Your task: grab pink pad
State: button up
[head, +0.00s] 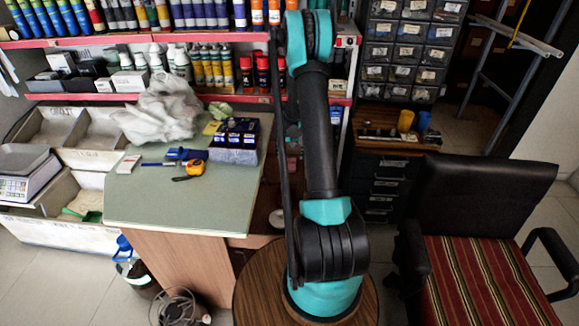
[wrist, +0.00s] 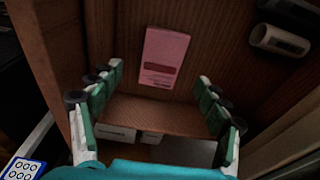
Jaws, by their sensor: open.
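The pink pad (wrist: 164,52) shows in the wrist view, upper middle, as a flat pink rectangle with a darker red band across it and small print near its lower end. It is against a brown wood-grain surface. My gripper (wrist: 158,112) is open, with its green-padded fingers spread to the left and right below the pad in the picture. Nothing is between the fingers, and they appear apart from the pad. In the head view my arm reaches away toward the shelves; I cannot make out the pad or the gripper there.
Pale boxes (wrist: 115,133) lie below the wood edge. In the head view, a green-topped desk (head: 150,205) stands left of my arm and a striped chair (head: 480,280) stands right.

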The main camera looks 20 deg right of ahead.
aim_at(290, 164)
jog(key=shift+w+d+f, duration=0.1)
jog(key=shift+w+f, duration=0.1)
jog(key=shift+f, duration=0.7)
jog(key=shift+w+a+f, duration=0.1)
jog(key=shift+w+f, duration=0.05)
jog(key=shift+f, duration=0.7)
jog(key=shift+w+d+f, duration=0.1)
jog(key=shift+w+f, duration=0.1)
jog(key=shift+f, duration=0.7)
jog(key=shift+c, duration=0.3)
jog(key=c, duration=1.2)
